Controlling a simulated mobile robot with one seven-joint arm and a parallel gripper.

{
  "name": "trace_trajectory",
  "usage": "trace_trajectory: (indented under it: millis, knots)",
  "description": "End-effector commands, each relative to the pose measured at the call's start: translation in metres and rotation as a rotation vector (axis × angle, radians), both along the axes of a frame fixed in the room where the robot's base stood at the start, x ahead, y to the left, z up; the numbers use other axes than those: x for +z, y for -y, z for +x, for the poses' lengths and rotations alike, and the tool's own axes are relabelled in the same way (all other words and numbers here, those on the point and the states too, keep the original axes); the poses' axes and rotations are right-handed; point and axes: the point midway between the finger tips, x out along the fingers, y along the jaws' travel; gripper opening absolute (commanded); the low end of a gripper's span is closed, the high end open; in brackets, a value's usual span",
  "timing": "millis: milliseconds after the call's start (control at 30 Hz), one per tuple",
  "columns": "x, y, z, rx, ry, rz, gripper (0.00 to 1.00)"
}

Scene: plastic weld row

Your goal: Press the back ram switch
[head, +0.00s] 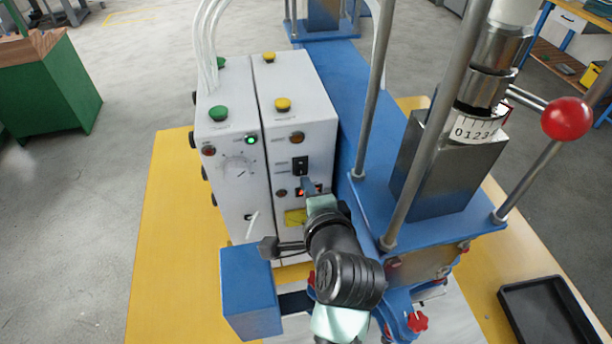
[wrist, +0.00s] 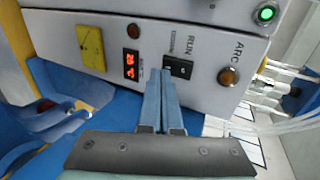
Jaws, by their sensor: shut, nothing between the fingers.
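A black rocker switch (head: 300,165) sits on the front panel of the right-hand white control box (head: 318,150). In the wrist view the switch (wrist: 178,67) is beside the lettering "RUN". My gripper (head: 307,184) is in front of this panel, just below the switch in the head view. In the wrist view my gripper's two blue-grey fingers (wrist: 161,72) are together and empty, their tips at the switch's left edge. I cannot tell whether they touch it. I cannot read any label naming a back ram.
The panel also has an amber lamp (wrist: 229,76), a red-lit display (wrist: 131,66) and a yellow meter (wrist: 89,48). A second white box (head: 228,175) stands left. The blue press with steel posts and a red ball handle (head: 567,118) is right. A blue block (head: 249,292) is lower left.

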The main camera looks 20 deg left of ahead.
Motion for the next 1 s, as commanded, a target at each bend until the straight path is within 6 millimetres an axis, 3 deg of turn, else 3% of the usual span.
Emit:
trace_trajectory:
  millis: [233, 733, 1000]
  knots:
    - [-0.001, -0.008, 0.012, 0.001, 0.0, 0.0, 0.0]
    - [-0.01, -0.011, 0.015, 0.0, 0.034, 0.022, 0.0]
    - [-0.003, -0.011, 0.015, 0.001, 0.033, 0.022, 0.0]
